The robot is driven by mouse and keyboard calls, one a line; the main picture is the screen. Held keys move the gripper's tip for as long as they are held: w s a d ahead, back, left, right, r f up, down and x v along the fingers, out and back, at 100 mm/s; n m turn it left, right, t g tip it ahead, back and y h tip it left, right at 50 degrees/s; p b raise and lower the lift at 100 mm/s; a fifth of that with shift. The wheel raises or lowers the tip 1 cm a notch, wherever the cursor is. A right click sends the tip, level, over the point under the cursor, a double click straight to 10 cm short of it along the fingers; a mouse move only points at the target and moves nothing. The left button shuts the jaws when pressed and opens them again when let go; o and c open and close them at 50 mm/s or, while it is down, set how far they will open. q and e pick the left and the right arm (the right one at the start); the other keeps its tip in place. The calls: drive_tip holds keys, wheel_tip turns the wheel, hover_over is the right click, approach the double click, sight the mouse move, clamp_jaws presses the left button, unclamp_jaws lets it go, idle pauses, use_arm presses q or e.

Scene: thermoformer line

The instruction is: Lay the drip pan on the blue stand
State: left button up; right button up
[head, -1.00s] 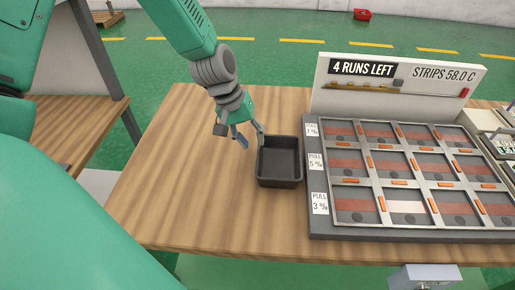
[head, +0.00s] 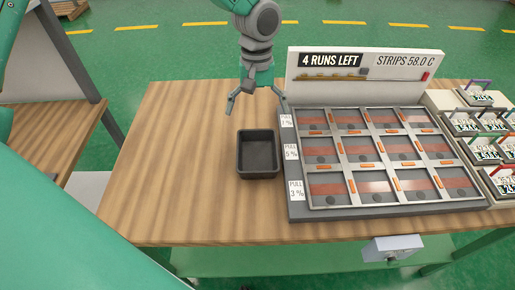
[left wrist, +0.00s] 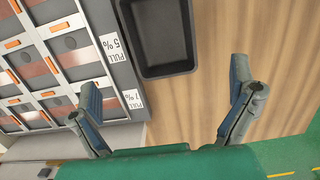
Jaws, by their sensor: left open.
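The drip pan, a dark rectangular tray (head: 258,172), lies upright and empty on the wooden table, just left of the panel board. It also shows at the top of the left wrist view (left wrist: 158,70). My left gripper (head: 257,105) is open and empty above the table, at the pan's far side, with its fingers spread wide. In the left wrist view the two fingers (left wrist: 165,78) are apart, with the pan beyond them and nothing between them. I cannot make out a blue stand in either view. My right gripper is not in view.
The panel board (head: 291,207) stands close on the pan's right, with an upright sign (head: 300,85) at its back. Tagged items (head: 478,125) crowd the far right. A grey box (head: 393,248) hangs at the table's front edge. The wooden table (head: 170,170) is clear left of the pan.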

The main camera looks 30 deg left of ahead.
use_arm(q)
approach(257, 160)
drive_tip(key=shift+s+f, duration=0.15)
drive_tip(key=shift+f, duration=0.2)
drive_tip(key=f, duration=0.1)
drive_tip(key=f+p, duration=0.1)
drive_tip(key=f, duration=0.3)
drive_tip(key=shift+d, duration=0.3)
drive_tip(key=shift+s, duration=0.1)
drive_tip(key=shift+c, duration=0.5)
drive_tip(key=c, duration=0.9)
